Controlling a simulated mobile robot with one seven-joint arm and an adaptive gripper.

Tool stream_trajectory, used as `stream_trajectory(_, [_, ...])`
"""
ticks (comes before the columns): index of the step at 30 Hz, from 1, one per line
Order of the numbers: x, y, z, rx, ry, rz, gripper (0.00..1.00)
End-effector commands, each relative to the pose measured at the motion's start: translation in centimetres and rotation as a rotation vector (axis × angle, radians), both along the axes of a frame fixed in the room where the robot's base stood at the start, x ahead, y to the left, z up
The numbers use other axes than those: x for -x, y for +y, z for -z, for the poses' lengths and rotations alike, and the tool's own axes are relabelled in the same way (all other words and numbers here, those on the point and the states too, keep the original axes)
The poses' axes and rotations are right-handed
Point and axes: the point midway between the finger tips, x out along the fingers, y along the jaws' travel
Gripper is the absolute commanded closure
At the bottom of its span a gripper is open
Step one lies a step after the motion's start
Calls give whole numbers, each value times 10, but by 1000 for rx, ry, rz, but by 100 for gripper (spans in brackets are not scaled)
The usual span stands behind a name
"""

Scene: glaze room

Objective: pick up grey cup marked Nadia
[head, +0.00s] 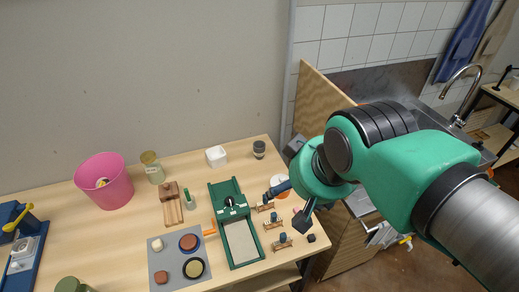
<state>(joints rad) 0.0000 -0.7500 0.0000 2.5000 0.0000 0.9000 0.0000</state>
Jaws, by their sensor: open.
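A small grey cup (259,149) with a paler band stands upright near the back right corner of the wooden table. Any name on it is too small to read. My gripper (286,209) is open above the right end of the table, in front of the cup and a little to its right. It is apart from the cup, and I see nothing held between its fingers.
A white square pot (216,156) stands left of the cup. A green tray-like device (238,223) lies nearer. Several small wooden stands (273,221) sit below my gripper. A pink bucket (104,182) and green can (152,167) stand farther left. A wall backs the table.

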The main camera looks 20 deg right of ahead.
Motion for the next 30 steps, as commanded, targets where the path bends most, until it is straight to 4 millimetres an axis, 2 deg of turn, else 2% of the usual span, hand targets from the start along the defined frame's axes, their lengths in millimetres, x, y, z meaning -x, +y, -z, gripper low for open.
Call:
stream_trajectory(5, [0,0,0,0,0,0,26])
stream_trajectory(7, [0,0,0,0,0,0,32])
stream_trajectory(20, [-4,0,-3,-2,3,4,32])
stream_trajectory(26, [-23,-2,-14,-8,23,21,32])
stream_trajectory(30, [-48,-4,-26,-16,46,43,32])
